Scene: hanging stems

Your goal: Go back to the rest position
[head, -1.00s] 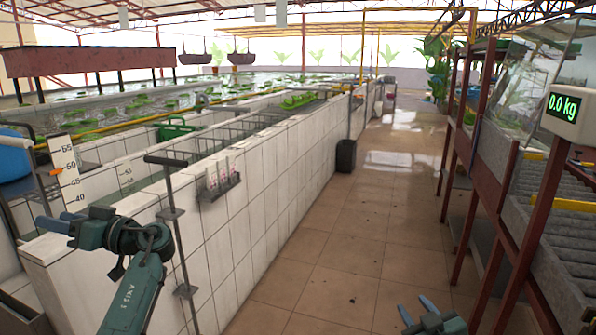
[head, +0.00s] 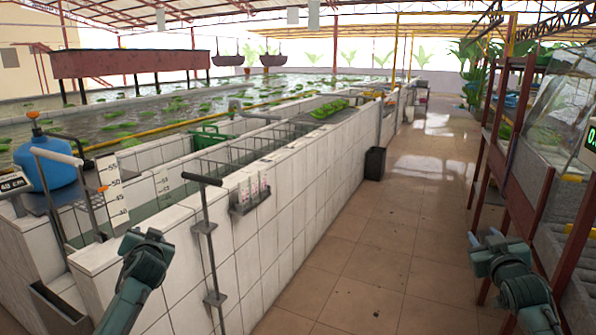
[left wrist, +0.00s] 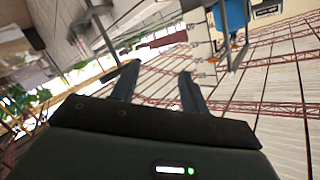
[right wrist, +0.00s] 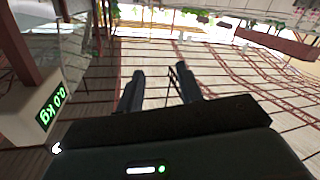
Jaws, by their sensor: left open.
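My left gripper (head: 146,240) is raised in front of the white tiled tank wall, at the lower left of the head view. In the left wrist view its two fingers (left wrist: 158,72) stand apart with nothing between them. My right gripper (head: 488,242) is raised over the tiled aisle at the right, close to the rack. In the right wrist view its fingers (right wrist: 160,70) are apart and empty. In the head view both grippers are seen from behind, so their fingertips are mostly hidden.
The tiled tank wall (head: 290,215) runs along the left of the aisle, with a T-handled post (head: 205,232) and a small rack of vials (head: 250,195) at it. A blue container (head: 48,165) stands left. A red-framed rack (head: 525,165) lines the right.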

